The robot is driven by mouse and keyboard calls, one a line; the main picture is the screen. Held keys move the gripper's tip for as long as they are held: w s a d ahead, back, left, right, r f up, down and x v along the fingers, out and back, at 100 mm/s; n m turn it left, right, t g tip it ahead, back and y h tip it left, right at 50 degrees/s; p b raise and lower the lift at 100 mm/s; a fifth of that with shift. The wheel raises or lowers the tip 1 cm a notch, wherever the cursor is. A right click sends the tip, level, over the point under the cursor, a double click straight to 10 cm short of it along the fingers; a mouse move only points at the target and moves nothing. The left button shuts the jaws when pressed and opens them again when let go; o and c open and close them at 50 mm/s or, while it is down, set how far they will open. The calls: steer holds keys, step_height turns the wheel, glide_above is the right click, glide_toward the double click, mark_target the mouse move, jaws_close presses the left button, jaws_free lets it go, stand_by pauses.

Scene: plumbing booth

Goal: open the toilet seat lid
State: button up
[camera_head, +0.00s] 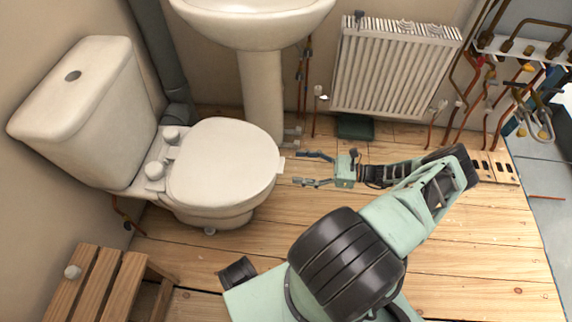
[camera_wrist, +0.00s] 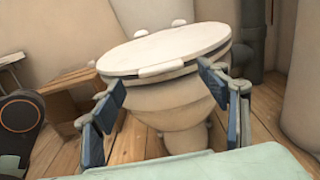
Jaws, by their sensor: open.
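The toilet (camera_head: 210,200) stands at the left in the head view, with its white lid (camera_head: 222,165) lying closed over the bowl. A small pale tab (camera_head: 281,164) sticks out at the lid's right front edge. My gripper (camera_head: 297,168) is just right of that tab, its two fingers spread and pointing at the lid, with nothing between them. In the wrist view the lid (camera_wrist: 165,48) is seen nearly edge-on, ahead of and above my gripper (camera_wrist: 162,82). The fingers show on either side of the bowl (camera_wrist: 170,90). I cannot tell whether any finger touches the toilet.
The cistern (camera_head: 80,85) stands behind the toilet against the wall. A basin pedestal (camera_head: 261,95) and a radiator (camera_head: 393,68) are at the back. A wooden step stool (camera_head: 105,280) is at the lower left. Copper pipes (camera_head: 480,90) line the right. Plank floor lies clear around the gripper.

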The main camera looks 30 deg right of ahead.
mark_target(278, 164)
steer(key=x, duration=0.5)
